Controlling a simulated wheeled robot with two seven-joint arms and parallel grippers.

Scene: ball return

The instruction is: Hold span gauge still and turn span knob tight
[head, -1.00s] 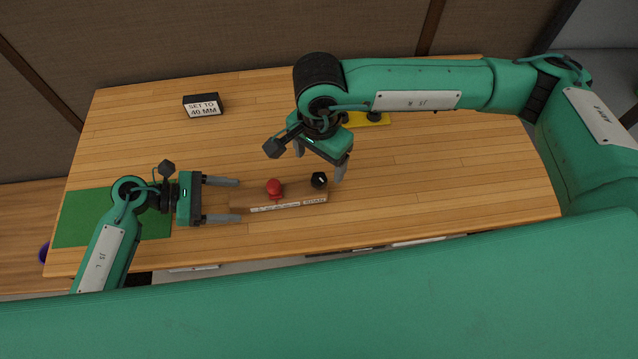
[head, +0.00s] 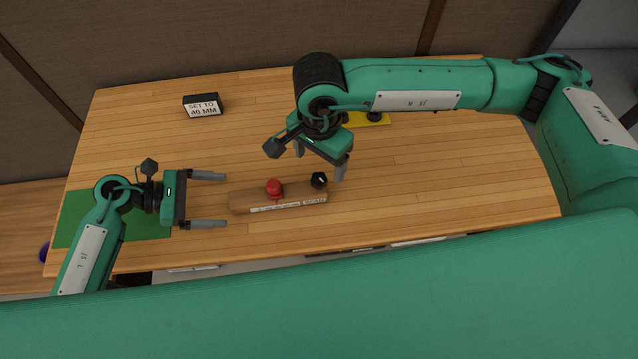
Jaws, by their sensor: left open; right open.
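The span gauge (head: 240,200) is a wooden bar with a white scale strip along its front, lying on the table. A red piece (head: 274,188) sits near its middle. The black span knob (head: 319,180) is at its right end. My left gripper (head: 225,200) is open and empty just left of the bar's left end, its fingers pointing right and apart from the bar. My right gripper (head: 320,162) is open above the right end, its fingers pointing down near the knob; whether a finger touches the knob cannot be told.
A black sign (head: 203,105) reading "SET TO 40 MM" stands at the back left. A green mat (head: 75,220) lies at the left edge. A yellow plate (head: 380,119) with a dark piece is partly behind my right arm. The table's right side is clear.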

